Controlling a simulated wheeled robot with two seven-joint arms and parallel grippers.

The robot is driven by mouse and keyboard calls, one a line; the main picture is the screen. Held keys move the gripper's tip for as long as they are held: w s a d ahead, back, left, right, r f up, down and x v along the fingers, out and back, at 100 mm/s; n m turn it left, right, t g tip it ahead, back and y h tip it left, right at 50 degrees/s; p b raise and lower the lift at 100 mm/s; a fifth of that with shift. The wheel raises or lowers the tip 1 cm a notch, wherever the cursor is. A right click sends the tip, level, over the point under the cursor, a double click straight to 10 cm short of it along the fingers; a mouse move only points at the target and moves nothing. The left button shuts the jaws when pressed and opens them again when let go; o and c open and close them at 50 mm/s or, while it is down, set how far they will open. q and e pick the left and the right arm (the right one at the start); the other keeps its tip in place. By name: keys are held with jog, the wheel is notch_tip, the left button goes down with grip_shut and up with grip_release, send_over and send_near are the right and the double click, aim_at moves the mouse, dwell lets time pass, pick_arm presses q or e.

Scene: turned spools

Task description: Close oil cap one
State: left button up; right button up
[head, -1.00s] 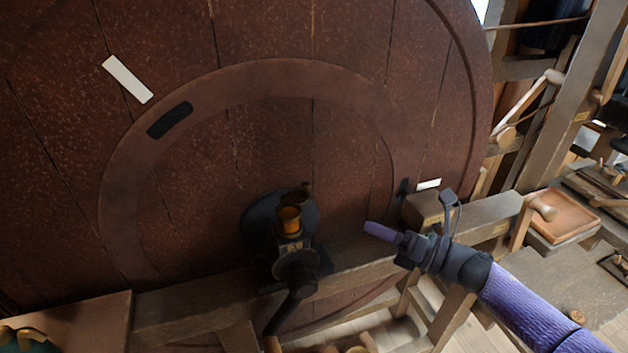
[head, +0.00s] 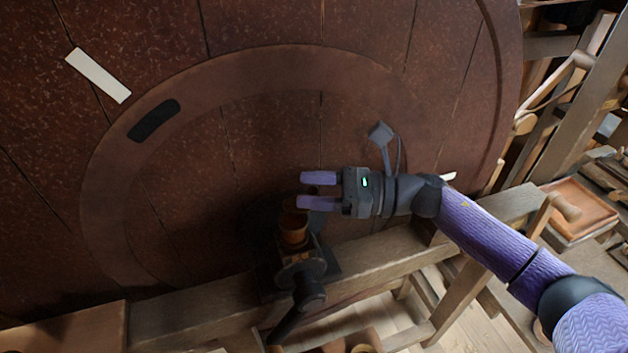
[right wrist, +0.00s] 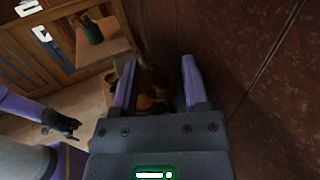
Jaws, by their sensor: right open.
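The oil cap looks like a small orange-brown cup (head: 294,228) on top of a dark bearing fitting (head: 302,272) at the wheel's hub. Its top looks open in the head view; its lid is hard to make out in the shade. My right gripper (head: 318,190) is open and empty, just above and slightly right of the cup, fingers pointing left. In the right wrist view the cup (right wrist: 153,88) shows dimly between and beyond the two fingertips (right wrist: 158,75). What looks like my left gripper (right wrist: 62,123) is at the left there, too small to read.
A large reddish-brown wooden wheel (head: 250,130) stands close behind the gripper. A wooden beam (head: 400,255) runs under the hub. A tray (head: 580,208) lies at the far right. A green bottle-like thing (right wrist: 92,30) stands on a wooden ledge.

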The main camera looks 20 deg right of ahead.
jog(key=shift+c, duration=0.4)
grip_shut()
pick_arm(q)
jog(key=shift+w+d, duration=0.15)
jog(key=shift+d, duration=0.25)
jog(key=shift+a+r, duration=0.1)
